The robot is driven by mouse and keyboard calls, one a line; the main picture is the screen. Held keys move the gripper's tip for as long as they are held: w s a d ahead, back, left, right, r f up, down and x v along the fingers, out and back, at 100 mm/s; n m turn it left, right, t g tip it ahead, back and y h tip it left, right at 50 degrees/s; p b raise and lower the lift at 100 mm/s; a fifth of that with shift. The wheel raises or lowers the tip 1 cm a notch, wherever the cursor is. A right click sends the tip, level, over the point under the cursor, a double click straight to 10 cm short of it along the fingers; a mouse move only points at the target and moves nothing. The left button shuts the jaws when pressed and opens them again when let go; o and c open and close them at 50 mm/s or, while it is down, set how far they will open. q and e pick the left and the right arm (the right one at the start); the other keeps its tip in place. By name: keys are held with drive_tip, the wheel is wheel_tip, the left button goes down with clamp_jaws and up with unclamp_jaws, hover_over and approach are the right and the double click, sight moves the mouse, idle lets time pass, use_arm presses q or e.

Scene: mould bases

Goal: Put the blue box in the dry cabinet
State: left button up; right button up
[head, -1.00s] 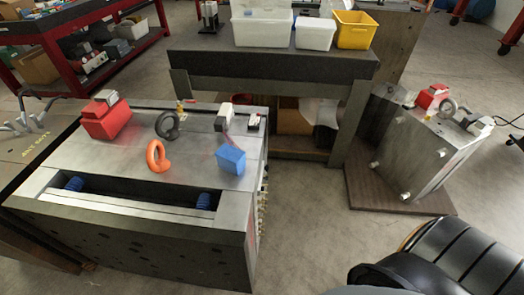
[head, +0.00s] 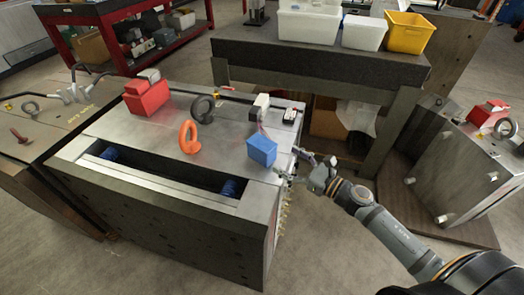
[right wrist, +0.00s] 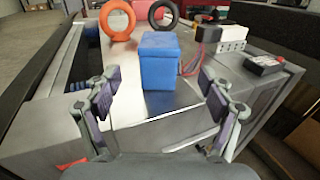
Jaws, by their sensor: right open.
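The blue box (head: 262,150) stands on the top of the metal mould base (head: 225,135), near its right edge. In the right wrist view the blue box (right wrist: 159,62) is straight ahead, between and beyond my open fingers. My right gripper (head: 298,170) is open and empty, just right of the box; it also shows in the right wrist view (right wrist: 160,105). I see no contact between fingers and box. My left gripper is not in view. I cannot make out a dry cabinet in these frames.
On the mould base are an orange ring (head: 189,138), a dark ring (head: 203,109), a red block (head: 147,97) and a white-and-black device (head: 261,107). A dark bench (head: 320,58) behind holds white bins and a yellow bin (head: 408,33). Another metal block (head: 470,170) stands at right.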

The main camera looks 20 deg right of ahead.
sight(273, 151)
drive_tip(key=shift+w+a+r, duration=0.2)
drive_tip(key=shift+w+r, duration=0.05)
drive_tip(key=shift+w, duration=0.15)
drive_tip(key=p+x, duration=0.2)
drive_tip(key=x, duration=0.1)
drive_tip(key=shift+w+a, duration=0.1)
drive_tip(key=shift+w, duration=0.1)
drive_tip(key=shift+w+a+f, duration=0.25)
drive_tip(key=shift+w, duration=0.05)
drive_tip(key=x, duration=0.1)
drive_tip(key=p+x, duration=0.1)
drive_tip(key=x, duration=0.3)
drive_tip(key=shift+a+f+p, duration=0.2)
drive_tip(key=shift+f+p, duration=0.05)
drive_tip(key=shift+p, duration=0.05)
